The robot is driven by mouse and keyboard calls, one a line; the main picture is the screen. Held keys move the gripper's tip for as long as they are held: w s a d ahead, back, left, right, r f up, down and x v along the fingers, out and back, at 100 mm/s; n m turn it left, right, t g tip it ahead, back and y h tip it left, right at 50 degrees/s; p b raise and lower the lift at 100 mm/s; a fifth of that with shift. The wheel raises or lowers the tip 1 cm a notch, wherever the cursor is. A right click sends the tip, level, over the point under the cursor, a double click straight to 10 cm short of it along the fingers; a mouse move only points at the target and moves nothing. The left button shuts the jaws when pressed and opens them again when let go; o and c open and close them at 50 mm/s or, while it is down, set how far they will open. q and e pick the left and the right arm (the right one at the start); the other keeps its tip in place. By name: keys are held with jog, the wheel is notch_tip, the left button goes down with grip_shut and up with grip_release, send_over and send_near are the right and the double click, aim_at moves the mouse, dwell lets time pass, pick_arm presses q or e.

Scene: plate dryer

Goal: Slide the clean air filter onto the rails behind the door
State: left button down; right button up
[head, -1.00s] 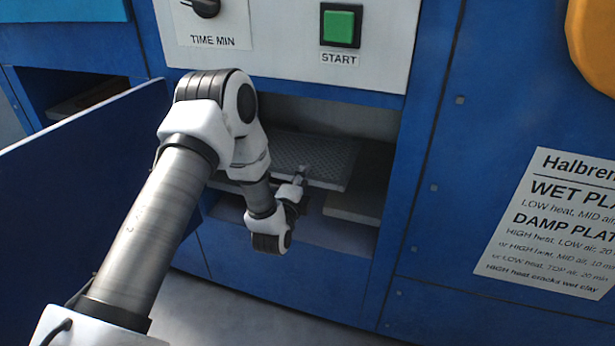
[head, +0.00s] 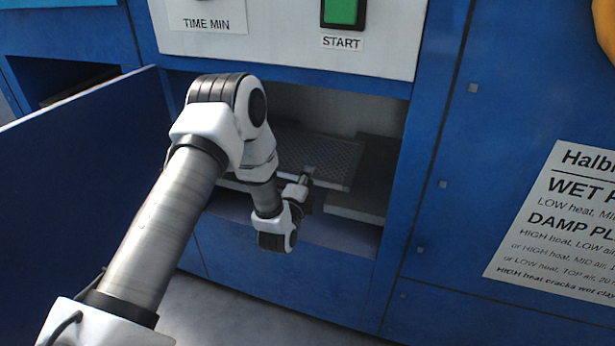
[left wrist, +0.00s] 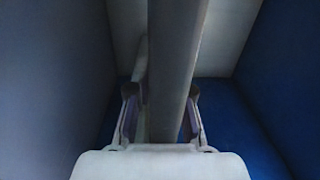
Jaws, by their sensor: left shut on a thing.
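The air filter (head: 318,152) is a flat grey panel with a mesh face and a plain rim. It lies roughly level inside the opening in the blue cabinet. My left gripper (head: 306,181) is shut on its near edge. In the left wrist view the filter (left wrist: 174,60) shows edge-on as a grey strip between the two fingers of my left gripper (left wrist: 160,112). The door (head: 85,190) stands open at the left. A pale ledge (head: 356,206) shows below and right of the filter; I cannot tell whether they touch. My arm hides the filter's left part. My right gripper is not in view.
The opening's blue right-hand frame (head: 395,190) stands close to the filter's right side. A white control panel with a green START button (head: 340,11) is above. A printed notice (head: 560,225) is on the right. Grey floor (head: 230,310) is clear below.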

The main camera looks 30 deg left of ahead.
pick_arm(q)
jog(key=c, duration=1)
grip_release()
jog(key=shift+o, duration=0.2)
jog(key=v, duration=1.2)
